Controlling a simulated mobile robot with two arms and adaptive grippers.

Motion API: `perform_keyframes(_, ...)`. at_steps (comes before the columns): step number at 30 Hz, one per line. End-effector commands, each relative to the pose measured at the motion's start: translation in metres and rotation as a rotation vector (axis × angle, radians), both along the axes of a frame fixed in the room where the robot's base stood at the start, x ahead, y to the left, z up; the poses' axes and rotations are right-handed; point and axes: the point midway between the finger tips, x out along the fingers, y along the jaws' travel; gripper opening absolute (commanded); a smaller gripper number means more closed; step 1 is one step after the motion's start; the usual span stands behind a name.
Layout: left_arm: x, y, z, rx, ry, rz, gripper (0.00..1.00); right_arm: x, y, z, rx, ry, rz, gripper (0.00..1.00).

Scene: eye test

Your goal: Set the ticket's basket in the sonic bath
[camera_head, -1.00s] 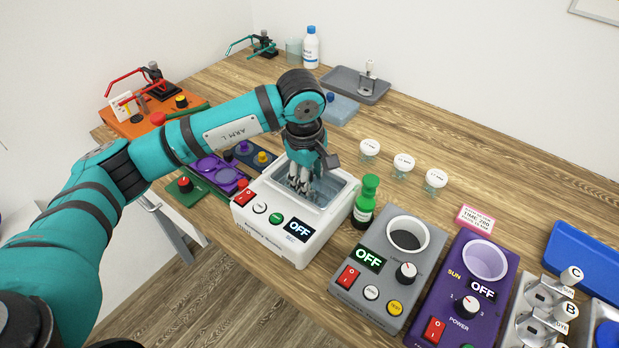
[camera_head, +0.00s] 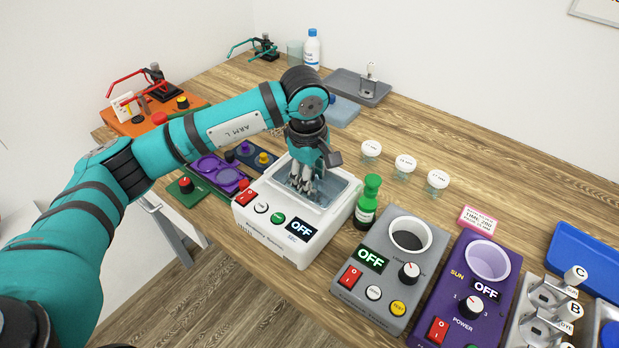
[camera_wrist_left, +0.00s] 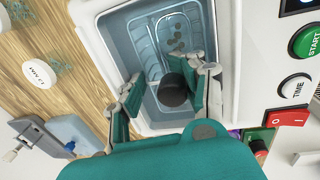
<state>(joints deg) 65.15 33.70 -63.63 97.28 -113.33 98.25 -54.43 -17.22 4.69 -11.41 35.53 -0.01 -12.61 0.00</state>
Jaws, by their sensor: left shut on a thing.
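The sonic bath (camera_head: 330,221) is a white box with a blue-grey open tank, its display reading OFF. My left gripper (camera_head: 301,190) points down into the tank. In the left wrist view its fingers (camera_wrist_left: 168,100) close around a dark round knob (camera_wrist_left: 174,91). Under the knob, a clear ribbed basket (camera_wrist_left: 150,50) with several small brown discs shows inside the tank. The fingers hide how the knob joins it, and I cannot tell whether it touches the floor. A pink ticket (camera_head: 481,219) lies on the bench; its small text is unclear. My right gripper is not in view.
A green bottle (camera_head: 367,199) stands close to the bath's right side. A grey device (camera_head: 385,270) and a purple device (camera_head: 470,290) are further right. Several white-lidded jars (camera_head: 405,164) stand behind. Metal holders labelled B and C (camera_head: 548,295) are at far right.

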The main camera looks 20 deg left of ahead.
Motion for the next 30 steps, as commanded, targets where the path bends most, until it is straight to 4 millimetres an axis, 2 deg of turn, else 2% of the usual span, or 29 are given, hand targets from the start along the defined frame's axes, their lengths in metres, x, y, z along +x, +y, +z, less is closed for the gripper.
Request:
perform_keyframes(1, 0.0129, -0.0012, 0.0104, -0.017, -0.047, 0.014, 0.00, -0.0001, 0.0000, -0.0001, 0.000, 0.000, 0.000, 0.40)
perform_keyframes(10, 0.0130, -0.0012, 0.0102, -0.017, -0.047, 0.014, 0.00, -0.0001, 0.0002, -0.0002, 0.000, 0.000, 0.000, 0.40)
perform_keyframes(11, 0.0129, -0.0012, 0.0104, -0.017, -0.047, 0.014, 0.37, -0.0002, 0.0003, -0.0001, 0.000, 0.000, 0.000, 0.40)
perform_keyframes(17, 0.0129, -0.0013, 0.0105, -0.017, -0.047, 0.014, 0.63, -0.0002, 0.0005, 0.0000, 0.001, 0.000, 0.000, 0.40)
perform_keyframes(30, 0.0121, -0.0021, 0.0103, -0.017, -0.047, 0.010, 0.65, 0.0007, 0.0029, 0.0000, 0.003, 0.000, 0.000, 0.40)
